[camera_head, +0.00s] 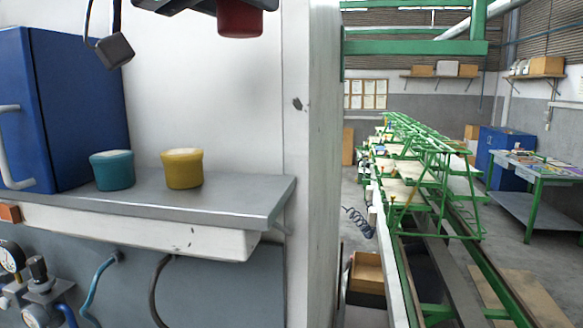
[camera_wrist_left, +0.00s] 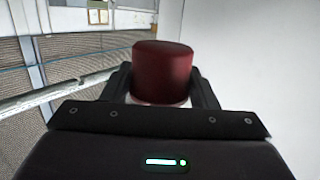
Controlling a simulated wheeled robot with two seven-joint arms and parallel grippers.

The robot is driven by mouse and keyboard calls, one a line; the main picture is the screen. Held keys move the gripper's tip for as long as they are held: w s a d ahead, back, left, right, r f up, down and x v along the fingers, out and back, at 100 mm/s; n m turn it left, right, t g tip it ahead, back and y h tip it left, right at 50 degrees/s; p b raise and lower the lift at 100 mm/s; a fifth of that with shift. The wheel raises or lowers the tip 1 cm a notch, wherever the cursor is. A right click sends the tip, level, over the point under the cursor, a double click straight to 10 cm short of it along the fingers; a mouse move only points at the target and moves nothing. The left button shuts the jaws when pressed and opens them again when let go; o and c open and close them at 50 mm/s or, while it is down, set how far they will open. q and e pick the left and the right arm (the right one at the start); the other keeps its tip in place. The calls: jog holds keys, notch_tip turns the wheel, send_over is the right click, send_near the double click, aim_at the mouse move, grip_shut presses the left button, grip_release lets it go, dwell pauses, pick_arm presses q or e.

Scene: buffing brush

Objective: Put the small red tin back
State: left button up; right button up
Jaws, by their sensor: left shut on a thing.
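The small red tin (camera_head: 240,18) shows at the top edge of the head view, in the air above the grey shelf (camera_head: 245,201). My left gripper (camera_head: 235,4) is shut on it; most of this gripper is cut off by the frame edge. In the left wrist view, the red tin (camera_wrist_left: 162,68) sits between the two dark fingers, with a pale rim at its lower end. On the shelf stand a teal tin (camera_head: 112,172) and a yellow tin (camera_head: 183,171), side by side and apart. My right gripper is not in view.
A blue cabinet (camera_head: 70,110) stands on the shelf's left. The shelf is bare right of the yellow tin, up to a pale wall edge (camera_head: 325,160). A dark block (camera_head: 114,50) hangs at upper left. Gauges (camera_head: 12,257) and hoses are below.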

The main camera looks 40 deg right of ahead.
aim_at(231, 33)
pick_arm(q)
jog(key=shift+s+r, duration=0.2)
jog(key=shift+r, duration=0.1)
jog(key=shift+a+f, duration=0.1)
jog(key=shift+a, duration=0.15)
jog(key=f, duration=0.3)
jog(key=f+b, duration=0.1)
jog(key=shift+s+a+f, duration=0.15)
jog(key=shift+a+f, duration=0.1)
jog(key=shift+a, duration=0.15)
notch_tip(231, 33, down, 12)
jog(key=shift+d+r+p, duration=0.15)
jog(key=shift+r+p, duration=0.1)
jog(key=shift+p, duration=0.55)
notch_tip(231, 33, down, 3)
jog(key=shift+d+r+p, duration=0.1)
jog(key=shift+p, duration=0.3)
jog(key=shift+f, duration=0.5)
jog(key=o, duration=0.9)
jog(key=shift+c, duration=0.2)
jog(key=shift+o, duration=0.7)
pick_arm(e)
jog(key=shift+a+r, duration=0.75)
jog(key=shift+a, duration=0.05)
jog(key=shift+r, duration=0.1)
